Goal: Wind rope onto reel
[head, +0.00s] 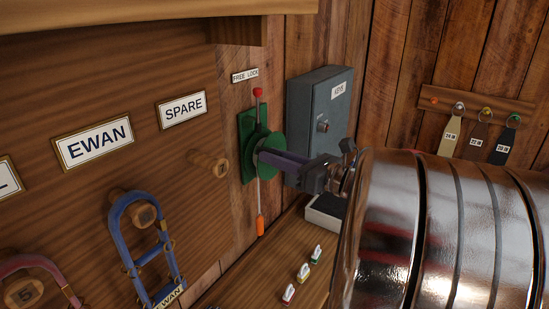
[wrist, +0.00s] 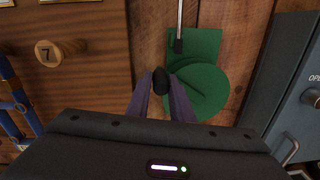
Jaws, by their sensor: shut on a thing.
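The green reel (head: 262,147) is mounted on a green backplate (head: 246,134) on the wooden wall; its round disc also shows in the wrist view (wrist: 208,92). My gripper (head: 268,157) is at the front of the reel. In the wrist view its purple fingers (wrist: 162,98) are closed around a black knob (wrist: 161,79) in front of the disc. A thin pale rope (head: 260,196) hangs below the reel, with an orange end piece (head: 260,226). A red-knobbed lever (head: 258,93) stands upright above, under the FREE LOCK label (head: 245,75). Rope on the drum is hidden.
A grey key cabinet (head: 318,118) stands close to the right of the reel. A blue halter (head: 145,248) hangs at left, near a bare wooden peg (head: 209,163). Small tagged items (head: 303,272) sit on the ledge below. Tags hang from a rack (head: 482,108).

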